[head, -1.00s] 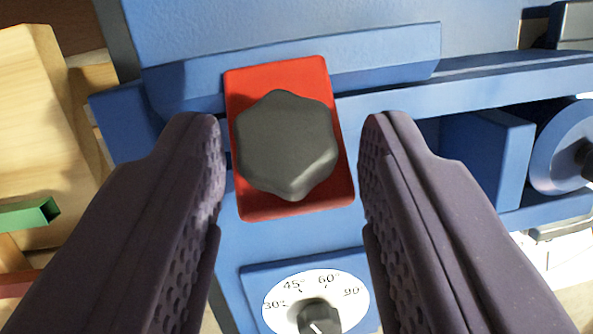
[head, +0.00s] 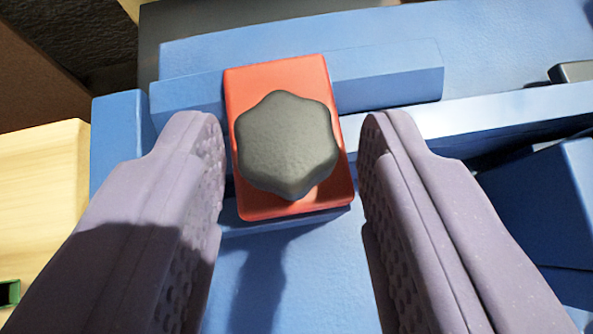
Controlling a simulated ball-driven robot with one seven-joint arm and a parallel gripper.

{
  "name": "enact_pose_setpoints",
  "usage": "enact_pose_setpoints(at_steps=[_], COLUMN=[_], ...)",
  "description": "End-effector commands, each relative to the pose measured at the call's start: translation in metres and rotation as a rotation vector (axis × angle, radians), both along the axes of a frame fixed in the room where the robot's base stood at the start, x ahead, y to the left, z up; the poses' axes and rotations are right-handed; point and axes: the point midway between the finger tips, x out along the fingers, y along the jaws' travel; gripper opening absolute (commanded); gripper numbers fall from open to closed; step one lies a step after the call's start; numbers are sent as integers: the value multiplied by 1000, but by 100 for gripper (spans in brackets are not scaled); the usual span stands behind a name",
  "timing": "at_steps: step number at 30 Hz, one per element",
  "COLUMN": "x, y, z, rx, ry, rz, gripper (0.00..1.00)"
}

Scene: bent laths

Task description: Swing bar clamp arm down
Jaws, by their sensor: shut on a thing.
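The red block (head: 240,200) with a dark six-lobed knob (head: 287,145) sits between the fingers of my gripper (head: 291,150). My gripper is shut on the red block, one finger along each side. The block lies across a long blue bar (head: 395,75), which seems to be the clamp arm and runs left to right, slightly tilted. How the block joins the bar is hidden. A shadow falls on the blue surface below the block. The bar's pivot cannot be made out.
The blue machine body (head: 320,280) fills the middle and right. A pale wooden piece (head: 40,205) stands at the left, with a green part (head: 8,293) at the lower left edge. A dark grey part (head: 570,71) lies at the right edge.

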Motion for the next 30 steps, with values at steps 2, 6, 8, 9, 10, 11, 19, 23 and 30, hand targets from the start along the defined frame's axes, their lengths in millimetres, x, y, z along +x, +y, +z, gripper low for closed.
enact_pose_setpoints(at_steps=[2,6,8,9,10,11,19,23,30], x=[-2,-2,-2,-2,-2,-2,-2,-1,-1], y=[3,3,3,3,3,3,3,2,1], z=[-4,-4,-3,-3,-3,-3,-3,-2,-2], rx=[4,5,5,5,5,5,5,3,2], ry=[-4,-11,-11,-11,-11,-11,-11,-14,-16], rz=[5,6,6,6,6,6,5,3,1], gripper=[13,13,13,13,13,13,52,52,52])
